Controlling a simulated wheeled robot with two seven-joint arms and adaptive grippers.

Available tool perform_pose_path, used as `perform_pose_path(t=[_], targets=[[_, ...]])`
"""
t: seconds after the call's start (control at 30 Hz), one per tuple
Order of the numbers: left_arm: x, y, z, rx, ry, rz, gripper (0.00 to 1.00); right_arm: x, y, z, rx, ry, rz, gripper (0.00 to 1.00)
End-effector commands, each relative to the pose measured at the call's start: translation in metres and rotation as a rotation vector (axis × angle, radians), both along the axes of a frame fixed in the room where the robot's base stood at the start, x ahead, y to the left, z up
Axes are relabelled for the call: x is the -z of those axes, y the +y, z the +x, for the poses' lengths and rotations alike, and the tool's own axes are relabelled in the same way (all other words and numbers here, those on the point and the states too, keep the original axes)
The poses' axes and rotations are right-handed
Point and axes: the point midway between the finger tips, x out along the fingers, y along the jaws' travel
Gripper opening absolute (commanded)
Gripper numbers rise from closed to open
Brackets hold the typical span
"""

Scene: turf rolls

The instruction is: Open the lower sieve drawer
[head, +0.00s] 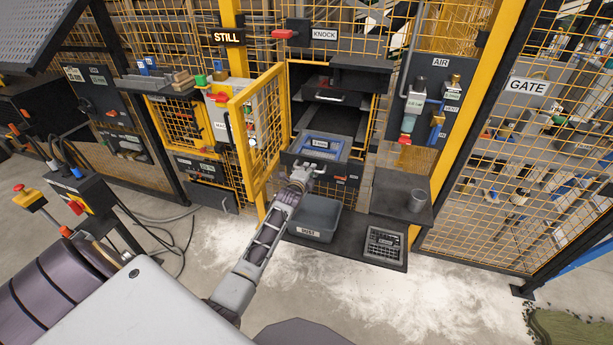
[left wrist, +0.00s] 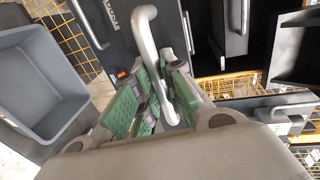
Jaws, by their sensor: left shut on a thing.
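The lower sieve drawer (head: 325,170) sits in the dark cabinet behind the yellow mesh door. The top of its blue-framed sieve (head: 322,142) shows behind its front, so it appears at least partly out. My left gripper (head: 300,176) is at the left part of the drawer front. In the left wrist view its green-padded fingers (left wrist: 155,100) are shut on a curved silver handle (left wrist: 145,40). The handle's lower end lies between the fingers. The upper drawer (head: 328,97) is above. My right gripper is not in view.
The yellow mesh door (head: 258,130) stands open just left of my forearm. A grey dust bin (head: 314,220) sits below the drawer; it also shows in the left wrist view (left wrist: 40,85). White powder covers the floor in front.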

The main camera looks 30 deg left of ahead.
Motion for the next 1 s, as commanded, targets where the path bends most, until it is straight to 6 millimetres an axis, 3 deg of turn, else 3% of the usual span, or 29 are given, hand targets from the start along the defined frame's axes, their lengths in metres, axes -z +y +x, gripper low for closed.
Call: perform_pose_path(t=[0.37, 0.4, 0.53, 1.0], targets=[[0.0011, 0.0003, 0.0021, 0.0, 0.003, -0.001, 0.0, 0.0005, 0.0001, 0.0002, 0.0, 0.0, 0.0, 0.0], [0.0011, 0.0003, 0.0021, 0.0, 0.003, -0.001, 0.16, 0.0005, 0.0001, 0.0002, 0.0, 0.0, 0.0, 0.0], [0.0008, 0.0005, 0.0021, 0.0, 0.002, 0.0, 0.33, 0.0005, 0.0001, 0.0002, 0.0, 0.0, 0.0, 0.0], [0.0, 0.0004, -0.0002, -0.001, 0.001, 0.0, 0.33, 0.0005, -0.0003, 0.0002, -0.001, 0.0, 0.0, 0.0]])
